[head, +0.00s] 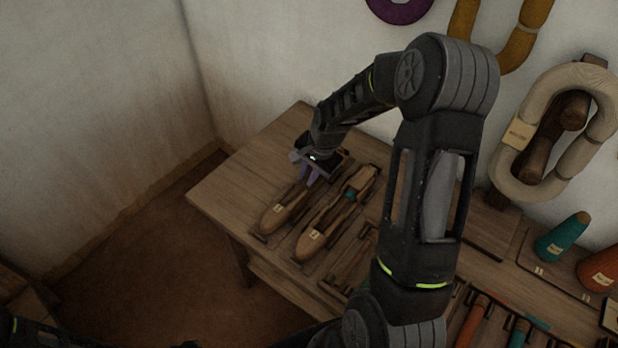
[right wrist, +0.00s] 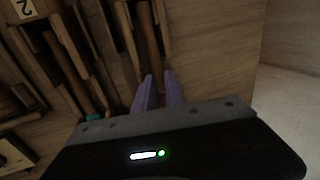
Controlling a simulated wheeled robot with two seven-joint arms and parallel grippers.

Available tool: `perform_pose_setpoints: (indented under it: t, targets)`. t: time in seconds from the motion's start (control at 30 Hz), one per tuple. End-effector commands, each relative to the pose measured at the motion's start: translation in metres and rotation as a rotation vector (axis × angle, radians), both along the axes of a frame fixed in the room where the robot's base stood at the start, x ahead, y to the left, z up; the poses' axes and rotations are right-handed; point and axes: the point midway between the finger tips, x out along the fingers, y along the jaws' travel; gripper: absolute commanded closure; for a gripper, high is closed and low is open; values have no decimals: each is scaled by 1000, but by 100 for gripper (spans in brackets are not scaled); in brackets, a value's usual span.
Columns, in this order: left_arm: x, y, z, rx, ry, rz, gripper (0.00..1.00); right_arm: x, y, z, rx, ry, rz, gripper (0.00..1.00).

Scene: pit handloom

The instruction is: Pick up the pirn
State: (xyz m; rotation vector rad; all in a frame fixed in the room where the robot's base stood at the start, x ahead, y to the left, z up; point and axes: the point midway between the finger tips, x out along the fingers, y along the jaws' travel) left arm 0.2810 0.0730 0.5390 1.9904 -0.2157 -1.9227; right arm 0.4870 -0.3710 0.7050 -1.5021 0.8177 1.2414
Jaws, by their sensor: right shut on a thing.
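My right gripper (head: 310,177) is low over the far end of the left boat-shaped wooden shuttle (head: 280,214) on the table. In the right wrist view, its purple fingers (right wrist: 159,90) are close together at the end of a slim wooden rod, which looks like the pirn (right wrist: 148,32). The gripper is shut on it, but the grip itself is mostly hidden. A second wooden shuttle (head: 314,240) lies just to the right with a teal thread part (head: 351,195) in it. My left gripper is not in view.
The wooden table (head: 235,187) has bare room at its left end. Yarn hanks hang on the wall behind, including a cream one (head: 593,82). Shuttle racks lie close beside the gripper.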

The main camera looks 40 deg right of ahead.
Motion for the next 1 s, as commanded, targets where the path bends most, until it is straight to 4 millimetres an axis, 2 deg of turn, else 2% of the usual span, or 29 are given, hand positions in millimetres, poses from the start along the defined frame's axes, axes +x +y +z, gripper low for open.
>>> perform_pose_setpoints:
  t: [0.03, 0.2, 0.4, 1.0]
  targets:
    - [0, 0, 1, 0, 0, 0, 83, 3, -1, 13, -4, -10, 0, 100]
    - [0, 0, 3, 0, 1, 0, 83, 3, -2, 49, -4, -9, -2, 100]
    - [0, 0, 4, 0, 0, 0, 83, 2, -3, 77, -5, -8, -2, 100]
    - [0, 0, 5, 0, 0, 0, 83, 2, -3, 82, -4, -5, -3, 100]
